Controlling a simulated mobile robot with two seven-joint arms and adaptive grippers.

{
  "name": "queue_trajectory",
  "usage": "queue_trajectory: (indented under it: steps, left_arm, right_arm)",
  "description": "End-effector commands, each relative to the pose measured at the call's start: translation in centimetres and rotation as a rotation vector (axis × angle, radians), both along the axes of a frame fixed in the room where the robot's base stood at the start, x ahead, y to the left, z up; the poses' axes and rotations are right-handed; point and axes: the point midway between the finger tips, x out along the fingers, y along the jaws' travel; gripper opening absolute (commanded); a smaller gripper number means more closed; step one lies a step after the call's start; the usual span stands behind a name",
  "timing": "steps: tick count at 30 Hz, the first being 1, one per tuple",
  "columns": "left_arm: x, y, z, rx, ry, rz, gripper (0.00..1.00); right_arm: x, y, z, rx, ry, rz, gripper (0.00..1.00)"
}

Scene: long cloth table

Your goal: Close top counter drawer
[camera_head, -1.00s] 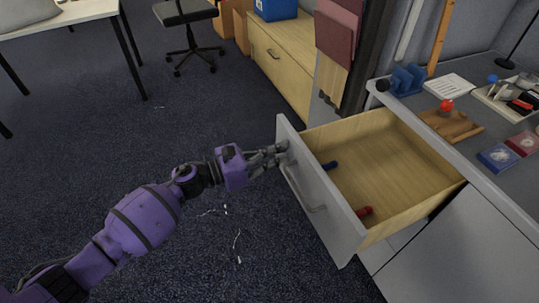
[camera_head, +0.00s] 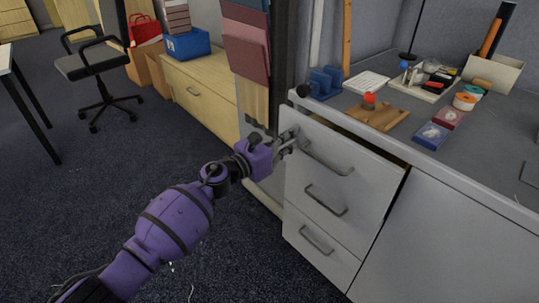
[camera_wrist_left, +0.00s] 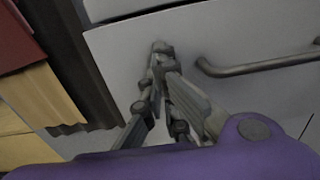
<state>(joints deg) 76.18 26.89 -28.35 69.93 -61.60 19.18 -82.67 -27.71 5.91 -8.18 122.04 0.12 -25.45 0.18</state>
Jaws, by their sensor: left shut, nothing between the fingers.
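The top counter drawer (camera_head: 365,168) is a grey front with a bar handle (camera_head: 327,162). Contact looks likely but is hard to confirm. My right gripper is not in view.
Two lower drawers with handles (camera_head: 326,204) are shut below. The counter top (camera_head: 480,160) holds a wooden board (camera_head: 378,116), blue boxes and several small items. A wooden cabinet (camera_head: 205,98) stands left of the counter. Open carpet lies left of my arm.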

Motion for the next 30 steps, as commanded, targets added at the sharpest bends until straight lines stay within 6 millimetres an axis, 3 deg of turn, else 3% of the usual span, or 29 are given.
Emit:
queue_trajectory:
  steps: [3,10,30]
  left_arm:
    - [1.2,-1.6,-0.3,-0.001,0.002,-0.001,0.0]
    - [2.4,-3.2,-0.1,-0.001,0.001,0.0,0.0]
    - [2.6,-3.1,0.3,-0.002,-0.002,0.002,0.0]
  right_arm:
    - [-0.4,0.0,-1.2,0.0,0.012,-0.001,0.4]
    - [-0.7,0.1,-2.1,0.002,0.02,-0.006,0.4]
    - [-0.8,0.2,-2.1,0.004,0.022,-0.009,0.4]
